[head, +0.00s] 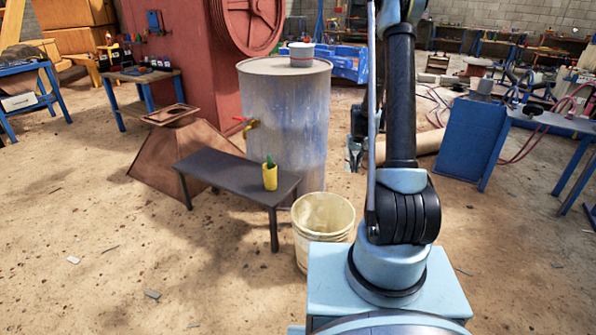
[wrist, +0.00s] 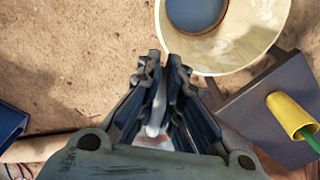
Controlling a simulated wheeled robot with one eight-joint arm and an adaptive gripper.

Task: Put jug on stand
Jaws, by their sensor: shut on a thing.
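My gripper (wrist: 164,65) is shut on a narrow pale thing (wrist: 156,118) in the wrist view. The jaws hide most of it, with a whitish and reddish patch below, and I cannot tell whether it is the jug. In the head view my gripper (head: 353,158) hangs partly behind my arm, right of the drum and above the floor. A white pot with a red band (head: 301,54) stands on the drum (head: 285,120). A low dark table (head: 225,175), possibly the stand, is in front of the drum; it also shows in the wrist view (wrist: 245,115).
A yellow cup with a green thing in it (head: 270,179) stands at the table's right end. A cream bucket (head: 322,218) is on the floor beside the table. A rusty hopper (head: 165,160) lies left of it. Open dirt floor is in front. A blue bench (head: 472,142) is at right.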

